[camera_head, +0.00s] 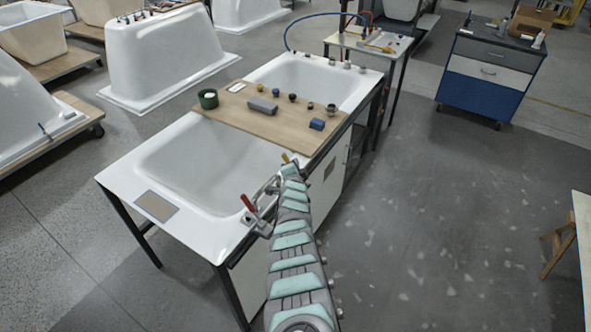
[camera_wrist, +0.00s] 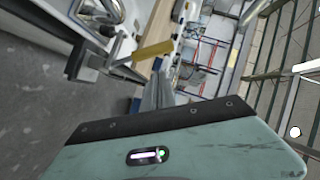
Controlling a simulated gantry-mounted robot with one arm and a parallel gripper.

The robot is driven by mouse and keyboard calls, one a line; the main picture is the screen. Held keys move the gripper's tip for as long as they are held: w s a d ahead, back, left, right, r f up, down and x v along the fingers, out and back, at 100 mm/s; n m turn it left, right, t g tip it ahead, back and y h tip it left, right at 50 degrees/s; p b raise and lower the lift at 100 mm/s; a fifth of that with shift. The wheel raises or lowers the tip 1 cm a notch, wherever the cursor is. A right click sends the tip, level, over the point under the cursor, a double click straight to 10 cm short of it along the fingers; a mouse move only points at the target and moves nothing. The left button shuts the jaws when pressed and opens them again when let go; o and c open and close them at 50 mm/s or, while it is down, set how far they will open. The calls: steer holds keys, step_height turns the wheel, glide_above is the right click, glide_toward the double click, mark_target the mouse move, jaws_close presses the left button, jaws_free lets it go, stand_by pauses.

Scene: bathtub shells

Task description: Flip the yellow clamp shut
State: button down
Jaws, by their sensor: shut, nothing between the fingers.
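The yellow clamp shows as a yellow handle (camera_head: 285,158) at the near long edge of the bathtub shell, just beyond the tip of my arm in the head view. In the wrist view its yellow handle (camera_wrist: 152,50) sticks out sideways from a metal bracket at the tub rim. My gripper (camera_wrist: 160,88) is shut and empty, its grey fingers just below the handle in the picture. I cannot tell whether they touch it. In the head view my arm hides the fingers and most of the clamp's base.
A red-handled clamp (camera_head: 249,203) sits on the same rim, nearer me. The white tub shell (camera_head: 130,190) carries a wooden board (camera_head: 235,120) with several small parts. A blue drawer cabinet (camera_head: 480,95) stands at the back right. The floor right of the tub is clear.

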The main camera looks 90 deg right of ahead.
steer(key=p+v, duration=0.7)
steer(key=v, duration=0.3)
steer(key=shift+s+r, duration=0.25)
steer(key=shift+r, duration=0.25)
steer(key=shift+a, duration=0.1)
stand_by(0.3)
